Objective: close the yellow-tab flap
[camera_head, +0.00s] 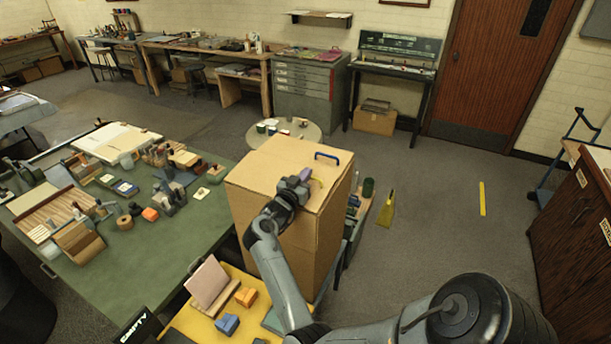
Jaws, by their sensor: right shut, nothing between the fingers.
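A tall tan cardboard box (262,170) stands right of the green table, its top looking flat from here. A blue handle-like tab (327,155) sits near the back edge of its top. A small yellow piece, possibly the yellow tab (317,180), shows right beside my right gripper's fingers. My right gripper (306,175) is shut and empty, low over the right part of the box top. I cannot tell whether it touches the cardboard. My right wrist and forearm cover the front part of the top. My left gripper is not in view.
A green table (180,240) at left holds many small tools and blocks. A yellow surface (195,325) with a pink board (207,282) and blocks lies in front of the box. A round table (308,130) stands behind it. Open floor lies to the right.

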